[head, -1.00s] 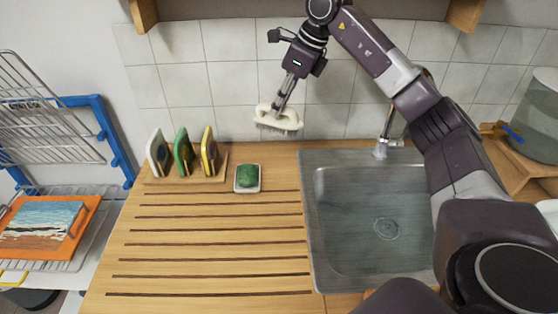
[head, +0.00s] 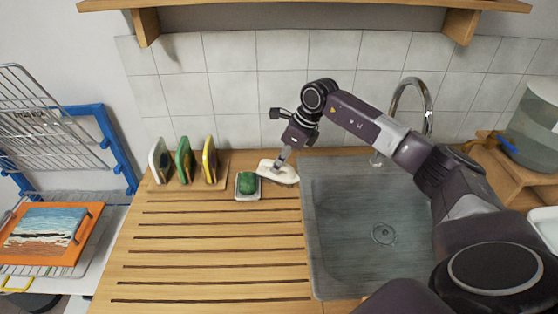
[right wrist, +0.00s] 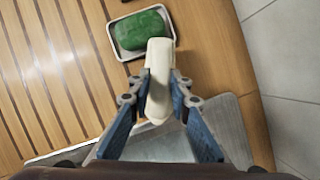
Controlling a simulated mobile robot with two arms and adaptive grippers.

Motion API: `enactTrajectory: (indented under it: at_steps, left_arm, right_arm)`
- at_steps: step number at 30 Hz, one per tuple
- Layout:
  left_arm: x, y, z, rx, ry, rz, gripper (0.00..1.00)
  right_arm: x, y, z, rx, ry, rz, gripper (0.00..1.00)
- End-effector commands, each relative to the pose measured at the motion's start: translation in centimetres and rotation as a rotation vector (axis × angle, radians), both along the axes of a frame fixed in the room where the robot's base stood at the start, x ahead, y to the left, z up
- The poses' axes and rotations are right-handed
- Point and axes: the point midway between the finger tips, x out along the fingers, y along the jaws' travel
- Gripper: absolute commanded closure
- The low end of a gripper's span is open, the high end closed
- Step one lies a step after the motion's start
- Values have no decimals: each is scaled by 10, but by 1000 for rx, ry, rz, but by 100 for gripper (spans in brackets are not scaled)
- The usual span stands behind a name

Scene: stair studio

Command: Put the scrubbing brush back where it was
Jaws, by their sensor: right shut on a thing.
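The cream scrubbing brush (head: 279,173) is at the back of the wooden counter, between the soap dish and the sink's back left corner. My right gripper (head: 282,161) is shut on the brush from above. In the right wrist view the brush (right wrist: 159,75) lies between the two blue-padded fingers (right wrist: 162,102). Its far end is close to the green soap. The brush looks low at the counter, but I cannot tell whether it touches it. Its bristles are hidden underneath. My left gripper is not in view.
A green soap (head: 247,183) sits in a white dish (head: 238,196) just left of the brush. Several boards stand in a wooden rack (head: 222,160) further left. The metal sink (head: 330,260) and its tap (head: 429,110) are to the right. The slatted counter in front (head: 215,240) is clear.

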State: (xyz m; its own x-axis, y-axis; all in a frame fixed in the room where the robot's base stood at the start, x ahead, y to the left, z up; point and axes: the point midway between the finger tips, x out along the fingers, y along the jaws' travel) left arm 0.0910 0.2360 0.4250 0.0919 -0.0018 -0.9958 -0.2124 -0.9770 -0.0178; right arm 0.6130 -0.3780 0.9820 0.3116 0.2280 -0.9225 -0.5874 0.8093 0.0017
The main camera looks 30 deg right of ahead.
Motion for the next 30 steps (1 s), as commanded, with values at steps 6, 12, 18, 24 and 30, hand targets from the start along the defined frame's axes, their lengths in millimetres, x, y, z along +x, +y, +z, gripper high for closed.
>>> enactTrajectory:
  at_steps: [6,12,18,24,30]
  left_arm:
    - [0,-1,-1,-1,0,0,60]
    - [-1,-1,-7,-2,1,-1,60]
    - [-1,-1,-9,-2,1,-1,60]
    - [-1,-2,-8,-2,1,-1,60]
    - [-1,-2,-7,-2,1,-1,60]
  right_arm:
    - [0,0,0,0,-1,1,100]
    - [0,0,-7,0,-1,0,100]
    - [0,0,-9,0,0,0,77]
    - [0,0,-9,0,0,0,65]
    - [0,0,-8,0,0,0,65]
